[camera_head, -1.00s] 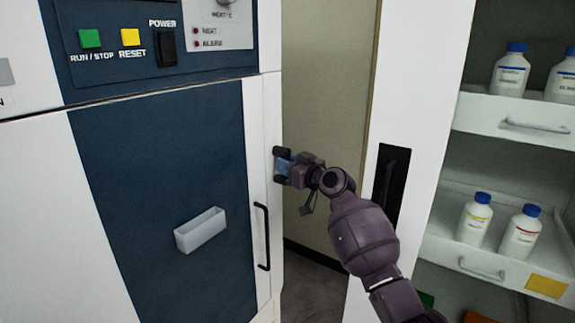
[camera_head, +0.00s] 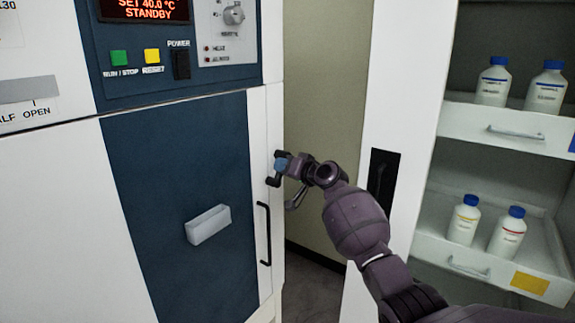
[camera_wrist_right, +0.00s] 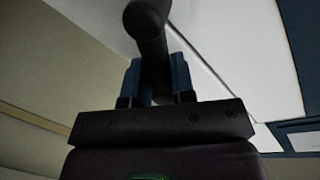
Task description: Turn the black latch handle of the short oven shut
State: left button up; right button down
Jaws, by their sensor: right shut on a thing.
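The short oven has a dark blue door front (camera_head: 170,190) with a white right edge. Its black latch handle (camera_head: 274,181) is on that edge, mostly hidden by my right gripper (camera_head: 281,165) in the head view. In the right wrist view, the latch handle (camera_wrist_right: 147,20) is a dark rounded bar between the two blue fingertips of the right gripper (camera_wrist_right: 158,82), which is shut on it. The door looks flush with the oven body. My left gripper is not in view.
A vertical black pull handle (camera_head: 264,234) is just below the latch. A pale holder (camera_head: 208,225) sticks out from the door. The control panel (camera_head: 180,50) is above. At right stands an open cabinet with drawers (camera_head: 500,128) and bottles (camera_head: 493,82). A narrow gap separates oven and cabinet.

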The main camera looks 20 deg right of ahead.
jog(key=shift+r+m+p, duration=0.6)
jog(key=shift+r+m, duration=0.15)
jog(key=shift+m, duration=0.05)
jog(key=shift+s+r+m+p, duration=0.1)
jog(key=shift+m+p, duration=0.2)
jog(key=shift+m, duration=0.1)
jog(key=shift+a+r+m+g+p, duration=0.1)
jog(key=shift+m+g+p, duration=0.2)
jog(key=shift+m+g, duration=0.1)
jog(key=m+p, duration=0.1)
jog(key=m+y+p, duration=0.1)
jog(key=m, duration=0.1)
jog(key=shift+s+a+r+g, duration=0.1)
jog(key=shift+a+r+g, duration=0.05)
jog(key=shift+r+g, duration=0.15)
jog(key=shift+r+m+p, duration=0.25)
jog(key=shift+m+p, duration=0.5)
jog(key=shift+m, duration=0.25)
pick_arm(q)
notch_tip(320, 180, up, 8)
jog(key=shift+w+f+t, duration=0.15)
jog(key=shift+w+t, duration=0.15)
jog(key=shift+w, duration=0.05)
pick_arm(e)
jog(key=shift+m+g+y, duration=0.3)
jog(key=shift+m, duration=0.1)
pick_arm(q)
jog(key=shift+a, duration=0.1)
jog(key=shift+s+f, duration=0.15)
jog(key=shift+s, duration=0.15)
